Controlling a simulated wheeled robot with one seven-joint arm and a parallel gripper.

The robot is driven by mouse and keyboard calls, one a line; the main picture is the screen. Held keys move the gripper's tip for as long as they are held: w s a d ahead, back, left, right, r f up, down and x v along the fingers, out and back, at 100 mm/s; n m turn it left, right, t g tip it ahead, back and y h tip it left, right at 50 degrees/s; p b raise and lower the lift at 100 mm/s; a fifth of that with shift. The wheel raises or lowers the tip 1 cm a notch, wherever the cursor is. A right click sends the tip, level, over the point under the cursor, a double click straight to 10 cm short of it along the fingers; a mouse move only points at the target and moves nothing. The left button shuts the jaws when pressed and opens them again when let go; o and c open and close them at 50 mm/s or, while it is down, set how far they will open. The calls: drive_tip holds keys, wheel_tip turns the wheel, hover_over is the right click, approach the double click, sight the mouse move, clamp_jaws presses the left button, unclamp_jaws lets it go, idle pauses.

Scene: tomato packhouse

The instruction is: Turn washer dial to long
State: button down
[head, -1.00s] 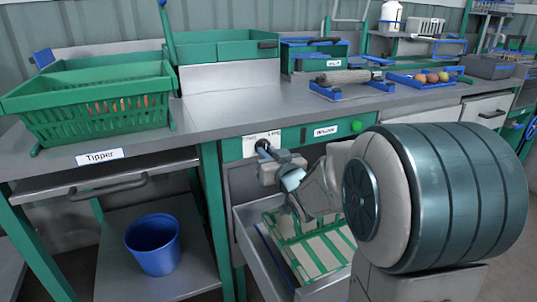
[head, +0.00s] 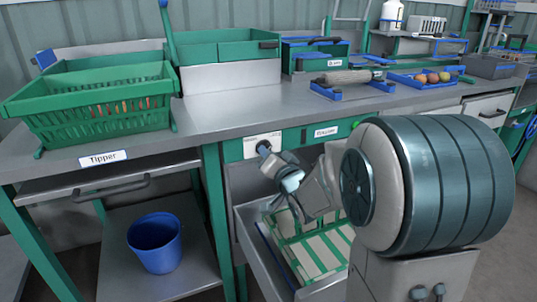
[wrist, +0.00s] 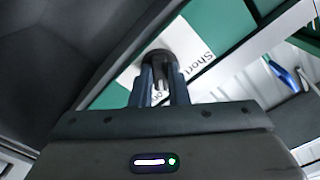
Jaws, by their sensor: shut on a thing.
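The washer dial (wrist: 159,58) is a dark round knob on a white label plate on the green washer panel. My gripper (wrist: 160,88) is shut on the dial, its two dark fingers on either side of it in the wrist view. The label (wrist: 200,50) reads "Short" to the right of the dial; other lettering below is partly hidden by the fingers. In the head view my gripper (head: 266,150) meets the panel at the white plate (head: 262,140), and the dial itself is mostly hidden. Which mark the dial points to cannot be told.
A pulled-out drawer (head: 262,262) with green and white contents is below the panel. A green basket (head: 90,110) stands on the counter (head: 225,108) at left, above the Tipper label (head: 103,158). A blue bucket (head: 154,243) sits on the lower shelf.

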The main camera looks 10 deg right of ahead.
drive_tip(key=shift+a+f, duration=0.1)
drive_tip(key=shift+f, duration=0.15)
drive_tip(key=c, duration=1.4)
unclamp_jaws()
drive_tip(key=shift+r, duration=0.15)
drive_tip(key=s+d+p, duration=0.1)
drive_tip(key=s, duration=0.6)
drive_tip(key=shift+s+d+p, duration=0.2)
drive_tip(key=shift+s+p, duration=0.05)
drive_tip(key=shift+p, duration=0.05)
